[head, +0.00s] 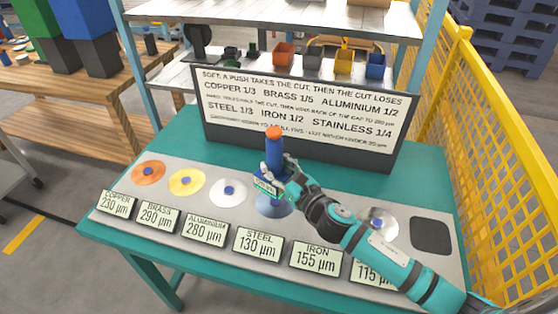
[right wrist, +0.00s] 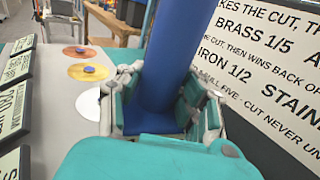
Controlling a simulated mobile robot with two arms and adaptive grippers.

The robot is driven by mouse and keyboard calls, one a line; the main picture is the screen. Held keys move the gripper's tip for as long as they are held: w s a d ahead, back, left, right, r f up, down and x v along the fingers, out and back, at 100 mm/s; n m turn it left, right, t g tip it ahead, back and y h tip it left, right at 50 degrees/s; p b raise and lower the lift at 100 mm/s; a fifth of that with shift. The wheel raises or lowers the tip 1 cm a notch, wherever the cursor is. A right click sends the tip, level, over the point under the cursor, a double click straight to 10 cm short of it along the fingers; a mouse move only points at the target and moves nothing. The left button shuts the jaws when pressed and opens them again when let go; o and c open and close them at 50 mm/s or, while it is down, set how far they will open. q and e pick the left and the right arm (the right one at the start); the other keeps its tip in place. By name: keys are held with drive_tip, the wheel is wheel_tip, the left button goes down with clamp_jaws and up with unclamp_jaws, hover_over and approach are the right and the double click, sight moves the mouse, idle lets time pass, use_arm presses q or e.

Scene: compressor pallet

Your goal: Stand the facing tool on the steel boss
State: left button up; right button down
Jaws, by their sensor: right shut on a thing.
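The facing tool (head: 274,152) is an upright blue cylinder with an orange top. My right gripper (head: 276,178) is shut around its lower shaft. The right wrist view shows the blue shaft (right wrist: 178,65) between the fingers. In the head view the tool is over the steel place in the row, behind the STEEL 130 µm label (head: 258,245). A blue round surface (head: 272,209) shows just below the gripper; I cannot tell whether it is the tool's foot or the steel boss, nor whether they touch. My left gripper is out of view.
Copper (head: 148,174), brass (head: 187,181) and aluminium (head: 229,192) discs lie to the left. The stainless disc (head: 380,222) and a black square pad (head: 431,235) lie right. My right arm hides the iron place. A text board (head: 300,118) stands behind; a yellow fence (head: 500,150) is at right.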

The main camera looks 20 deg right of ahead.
drive_tip(key=shift+f+b, duration=3)
drive_tip(key=shift+b, duration=0.15)
drive_tip(key=shift+f, duration=0.35)
drive_tip(key=shift+s+f+b, duration=0.15)
drive_tip(key=shift+f+b, duration=0.2)
drive_tip(key=shift+b, duration=0.15)
